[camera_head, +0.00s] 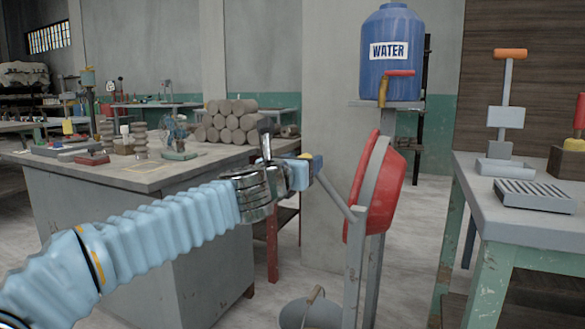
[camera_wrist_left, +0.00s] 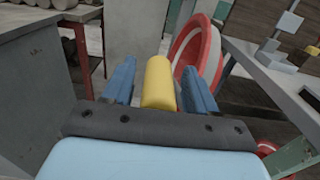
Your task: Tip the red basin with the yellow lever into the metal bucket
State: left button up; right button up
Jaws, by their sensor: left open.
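The red basin (camera_head: 387,190) hangs on a grey stand, steeply tilted, and also shows behind the fingers in the left wrist view (camera_wrist_left: 211,62). The yellow lever grip (camera_wrist_left: 160,84) lies between my left gripper's two blue fingers, with gaps visible on both sides. In the head view the fingers hide most of the grip, and a grey rod runs from there to the basin's stand. My left gripper (camera_head: 306,170) is open around the grip. The metal bucket (camera_head: 310,313) stands on the floor below the basin, cut by the bottom edge. My right gripper is not in view.
A blue water barrel (camera_head: 392,50) stands behind the basin. A grey workbench (camera_head: 130,178) with clay rolls (camera_head: 230,122) is behind my left arm. A green-legged table (camera_head: 475,205) with a slotted tray (camera_head: 534,196) stands at the right, close to the basin.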

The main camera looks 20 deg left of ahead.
pick_arm(q)
jog(key=s+p, duration=0.1)
jog(key=s, duration=1.2)
jog(key=shift+s+a, duration=0.2)
jog(key=shift+a, duration=0.05)
dwell(2.0)
